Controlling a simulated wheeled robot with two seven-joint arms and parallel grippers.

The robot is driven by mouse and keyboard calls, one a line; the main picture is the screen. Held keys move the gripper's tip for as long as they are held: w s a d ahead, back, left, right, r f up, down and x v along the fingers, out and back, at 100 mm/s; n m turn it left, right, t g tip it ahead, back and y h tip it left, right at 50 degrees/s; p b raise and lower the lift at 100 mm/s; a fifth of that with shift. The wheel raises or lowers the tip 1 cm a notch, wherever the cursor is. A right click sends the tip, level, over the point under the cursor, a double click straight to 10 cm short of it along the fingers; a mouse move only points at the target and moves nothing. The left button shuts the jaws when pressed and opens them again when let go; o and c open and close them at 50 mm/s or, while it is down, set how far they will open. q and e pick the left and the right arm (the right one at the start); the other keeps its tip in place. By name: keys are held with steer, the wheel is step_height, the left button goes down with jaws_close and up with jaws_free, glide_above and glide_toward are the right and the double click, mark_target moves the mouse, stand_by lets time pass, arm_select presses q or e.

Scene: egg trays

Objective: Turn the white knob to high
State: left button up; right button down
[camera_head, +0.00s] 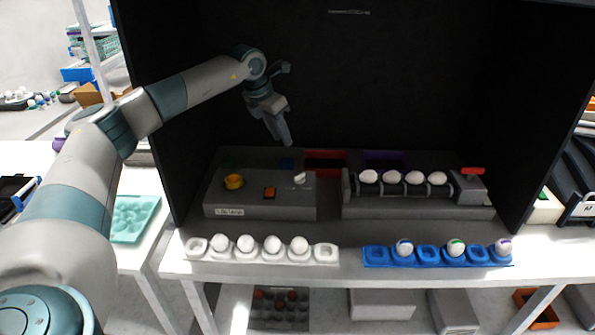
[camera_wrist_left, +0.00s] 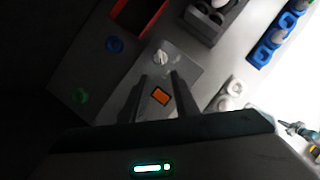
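The white knob (camera_head: 299,177) sits on the right part of the top of a dark grey control box (camera_head: 262,211). It also shows in the left wrist view (camera_wrist_left: 161,57), beyond the fingertips, on a lighter grey panel. My left gripper (camera_head: 288,143) hangs above and behind the knob, apart from it. In the left wrist view its two fingers (camera_wrist_left: 158,82) stand apart with nothing between them, the orange square button (camera_wrist_left: 160,96) showing below. The knob's setting marks are too small to read. My right gripper is in neither view.
To the right, a roller rack (camera_head: 420,211) holds several white eggs and has a red-topped part (camera_head: 472,171). A white egg tray (camera_head: 262,259) and a blue egg tray (camera_head: 437,263) lie in front. Dark walls enclose the back and sides.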

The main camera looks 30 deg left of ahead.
mark_target(299, 174)
arm_select(q)
steer(key=p+x, duration=0.5)
steer(key=x, duration=1.1)
steer(key=shift+w+r, duration=0.1)
steer(key=shift+w, duration=0.05)
steer(key=shift+w+d+f, duration=0.1)
steer(key=shift+w+f, duration=0.1)
steer(key=shift+f, duration=0.4)
jaws_close()
